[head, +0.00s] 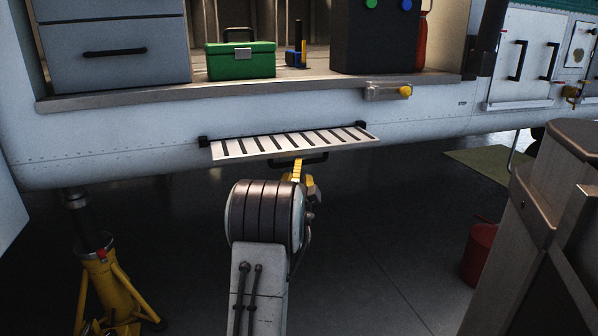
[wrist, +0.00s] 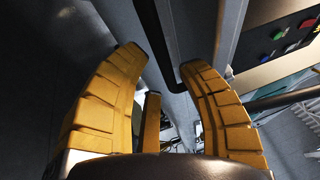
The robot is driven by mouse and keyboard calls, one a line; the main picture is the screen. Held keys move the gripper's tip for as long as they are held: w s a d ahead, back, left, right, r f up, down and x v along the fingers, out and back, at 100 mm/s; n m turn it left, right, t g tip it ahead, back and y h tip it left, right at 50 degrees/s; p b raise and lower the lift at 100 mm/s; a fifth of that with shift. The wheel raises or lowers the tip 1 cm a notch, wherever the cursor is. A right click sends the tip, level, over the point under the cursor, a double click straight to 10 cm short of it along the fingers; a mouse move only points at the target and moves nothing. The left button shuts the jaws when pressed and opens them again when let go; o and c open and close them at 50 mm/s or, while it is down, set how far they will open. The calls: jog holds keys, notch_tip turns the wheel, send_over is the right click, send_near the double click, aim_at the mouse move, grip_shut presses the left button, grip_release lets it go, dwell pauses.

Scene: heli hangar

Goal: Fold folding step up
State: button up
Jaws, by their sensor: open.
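The folding step (head: 290,143) is a pale slatted tread with dark strips. It sticks out from the white fuselage side below the open bay, close to level, with dark brackets at its ends. A dark handle (head: 318,158) hangs at its front edge. My gripper (head: 299,172) is under the front edge at this handle, partly hidden behind my own arm. In the wrist view my gripper (wrist: 163,62) has its yellow fingers spread apart. A black bar (wrist: 153,32), apparently the handle, runs between the fingertips. I cannot tell whether it touches them.
A green toolbox (head: 240,62) and a dark box (head: 374,42) stand on the bay floor above. A yellow jack (head: 110,285) stands at lower left. A red bucket (head: 479,254) and a grey cabinet (head: 530,230) are at right. A yellow-tipped latch (head: 390,91) sits above the step.

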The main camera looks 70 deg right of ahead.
jog(key=shift+x, duration=2.25)
grip_shut()
